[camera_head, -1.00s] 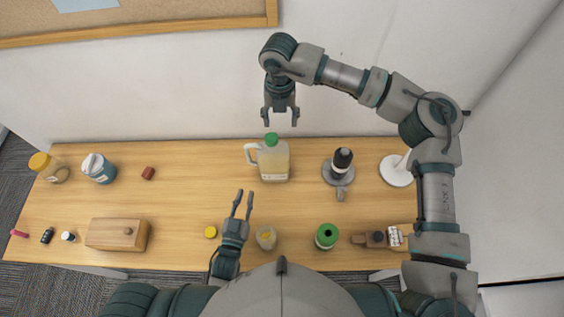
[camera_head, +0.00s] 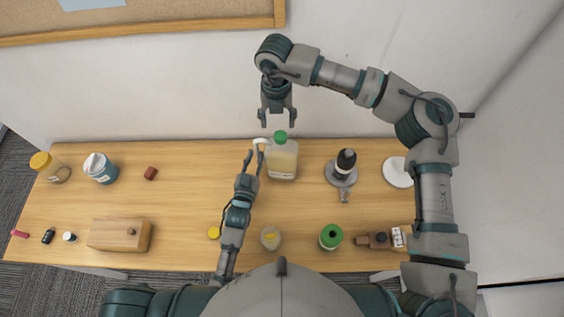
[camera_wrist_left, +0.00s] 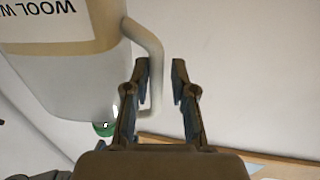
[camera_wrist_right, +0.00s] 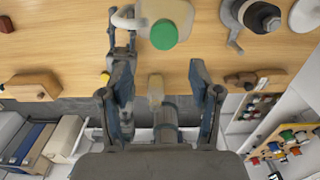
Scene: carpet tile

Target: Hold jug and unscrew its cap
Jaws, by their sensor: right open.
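The jug (camera_head: 284,164), pale and translucent with a green cap (camera_head: 281,137), stands upright at the back middle of the table. Its handle (camera_head: 261,142) is on its left side. My left gripper (camera_head: 255,157) is open at the handle. In the left wrist view the handle (camera_wrist_left: 156,67) shows between its spread fingers, which have not closed on it. My right gripper (camera_head: 277,119) is open and empty, pointing down near the cap, apart from it. In the right wrist view the cap (camera_wrist_right: 164,34) is above the gap between its fingers.
A grey device with a black top (camera_head: 345,162) stands right of the jug. A yellow lid (camera_head: 213,233), a small jar (camera_head: 270,238) and a green-topped round container (camera_head: 331,237) are along the front. A wooden box (camera_head: 120,234) is at the front left. The wall is close behind the jug.

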